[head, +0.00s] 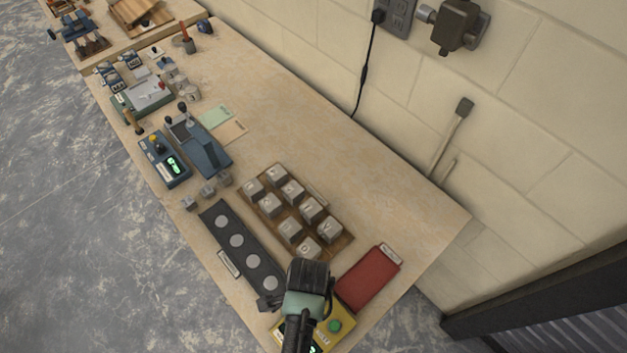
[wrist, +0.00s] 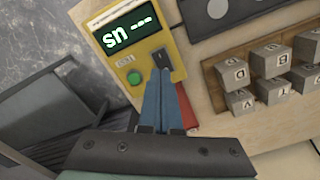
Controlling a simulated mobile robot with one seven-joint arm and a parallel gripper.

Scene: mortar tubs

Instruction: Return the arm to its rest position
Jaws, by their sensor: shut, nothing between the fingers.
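My gripper (wrist: 161,82) shows in the wrist view with its two blue fingers together and nothing between them. The tips are over the lower edge of a yellow device, close to its dark switch (wrist: 163,65); I cannot tell whether they touch it. The yellow device (wrist: 150,45) has a green button and a lit display reading "sn" and dashes. In the head view my arm reaches in from the bottom and partly covers the yellow device (head: 345,324). My fingertips are hidden there.
A wooden tray (head: 270,229) of lettered blocks and a dark strip (head: 219,213) with pale discs lie nearby on the bench (head: 318,147). A red pad (head: 368,279) lies right of my arm. Blue devices (head: 165,160) stand farther left. The wall runs behind; the bench's back middle is clear.

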